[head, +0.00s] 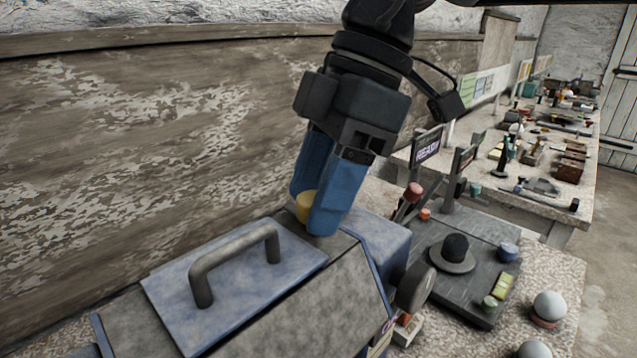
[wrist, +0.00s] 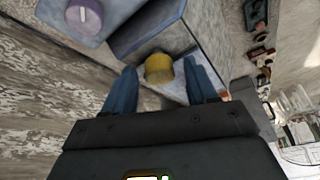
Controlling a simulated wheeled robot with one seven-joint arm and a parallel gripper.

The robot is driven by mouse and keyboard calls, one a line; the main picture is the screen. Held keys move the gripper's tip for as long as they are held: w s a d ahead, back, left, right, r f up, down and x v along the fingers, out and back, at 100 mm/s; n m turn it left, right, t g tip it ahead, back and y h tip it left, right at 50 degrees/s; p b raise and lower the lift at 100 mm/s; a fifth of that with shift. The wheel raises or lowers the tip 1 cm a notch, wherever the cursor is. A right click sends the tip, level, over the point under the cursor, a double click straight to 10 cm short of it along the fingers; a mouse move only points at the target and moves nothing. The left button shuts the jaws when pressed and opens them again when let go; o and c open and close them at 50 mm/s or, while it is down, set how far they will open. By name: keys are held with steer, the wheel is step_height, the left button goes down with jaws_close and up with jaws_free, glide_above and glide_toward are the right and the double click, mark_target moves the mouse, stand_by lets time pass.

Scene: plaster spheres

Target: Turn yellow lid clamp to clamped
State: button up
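The yellow lid clamp (head: 306,206) is a short yellow knob on top of the grey-blue machine, just beyond the lid plate's far edge. In the wrist view the clamp (wrist: 159,68) sits between the two blue fingers, with a gap visible on each side. My gripper (head: 322,213) is pointing down over it, with its fingertips beside the clamp. It is open and does not appear to touch the clamp. In the head view the near finger partly hides the clamp. The lid plate (head: 165,285) is blue and lies flat, with a grey bar handle (head: 235,262).
A peeling wooden wall (head: 130,150) runs close behind the machine. To the right, a dark panel (head: 470,285) carries a black knob (head: 455,248) and several coloured buttons. White spheres (head: 549,306) stand on the table at lower right. A cluttered bench (head: 545,165) is further back.

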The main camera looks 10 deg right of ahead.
steer(key=c, duration=1)
steer(key=shift+n, duration=0.3)
steer(key=n+g+b, duration=0.1)
steer(key=n, duration=0.2)
steer(key=shift+w+a+h, duration=0.1)
steer(key=shift+w+h, duration=0.05)
steer(key=shift+h, duration=0.15)
steer(key=n+g, duration=0.1)
steer(key=n, duration=0.1)
steer(key=n+g+h, duration=0.1)
steer(key=n, duration=0.2)
steer(key=shift+w+a+n, duration=0.1)
steer(key=shift+n, duration=0.2)
steer(key=n+h, duration=0.2)
steer(key=n, duration=0.2)
steer(key=shift+a+g, duration=0.1)
steer(key=shift+g, duration=0.3)
steer(key=n+h, duration=0.1)
steer(key=n, duration=0.3)
steer(key=shift+h, duration=0.4)
steer(key=shift+n, duration=0.4)
steer(key=o, duration=1.1)
steer(key=shift+c, duration=0.2)
